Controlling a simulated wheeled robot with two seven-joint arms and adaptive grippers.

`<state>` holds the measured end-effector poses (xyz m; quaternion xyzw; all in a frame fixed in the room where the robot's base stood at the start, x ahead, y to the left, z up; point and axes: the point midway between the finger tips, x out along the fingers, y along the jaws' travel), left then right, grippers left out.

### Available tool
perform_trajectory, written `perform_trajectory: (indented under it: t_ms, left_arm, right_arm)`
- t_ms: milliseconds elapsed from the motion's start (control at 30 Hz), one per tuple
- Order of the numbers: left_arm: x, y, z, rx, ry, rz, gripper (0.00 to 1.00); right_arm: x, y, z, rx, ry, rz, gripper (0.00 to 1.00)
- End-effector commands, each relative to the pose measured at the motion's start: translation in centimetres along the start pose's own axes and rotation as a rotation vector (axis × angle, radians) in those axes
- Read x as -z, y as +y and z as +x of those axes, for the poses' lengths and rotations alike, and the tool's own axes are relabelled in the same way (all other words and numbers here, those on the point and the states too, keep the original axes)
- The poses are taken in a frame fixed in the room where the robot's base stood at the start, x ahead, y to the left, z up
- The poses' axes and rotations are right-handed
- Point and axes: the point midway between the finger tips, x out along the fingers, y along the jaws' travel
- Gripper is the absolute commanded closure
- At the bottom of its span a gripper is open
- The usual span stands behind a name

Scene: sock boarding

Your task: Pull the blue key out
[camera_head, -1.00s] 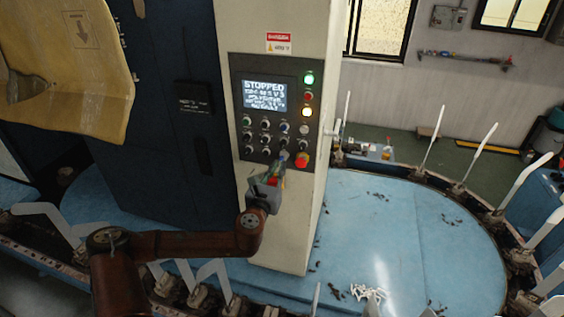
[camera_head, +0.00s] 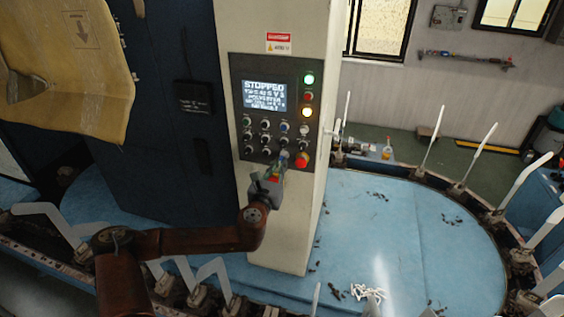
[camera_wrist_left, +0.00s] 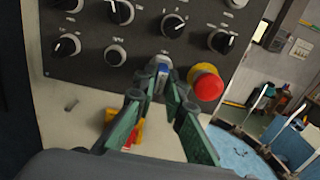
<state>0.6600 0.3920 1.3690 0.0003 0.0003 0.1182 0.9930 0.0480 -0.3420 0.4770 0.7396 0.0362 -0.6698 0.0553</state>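The blue key (camera_wrist_left: 162,75) sits upright at the lower part of the dark control panel (camera_head: 235,110), left of the red mushroom button. In the wrist view the green fingers of my left gripper (camera_wrist_left: 163,83) close in on both sides of it, with little gap at the tips. The gripper looks shut on the key, and the fingers partly hide it. In the head view my left gripper (camera_head: 280,165) is at the panel's lower edge, and the key is too small there to make out clearly. My right gripper is in neither view.
The red mushroom button (camera_wrist_left: 206,86) is close right of the fingers. Black knobs (camera_wrist_left: 172,25) crowd the panel above. A red and yellow item (camera_wrist_left: 123,130) shows behind the left finger. The blue round table (camera_head: 400,230) with white upright forms surrounds the column.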

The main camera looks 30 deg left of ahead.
Motion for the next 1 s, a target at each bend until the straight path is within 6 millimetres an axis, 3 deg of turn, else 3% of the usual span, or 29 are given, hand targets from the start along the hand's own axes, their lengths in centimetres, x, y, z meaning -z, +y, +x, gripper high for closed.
perform_trajectory:
  t_ms: [1000]
  left_arm:
    - [-0.01, -0.04, 0.26, 0.001, 0.0, -0.001, 0.89]
  right_arm:
    - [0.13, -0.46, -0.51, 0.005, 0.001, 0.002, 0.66]
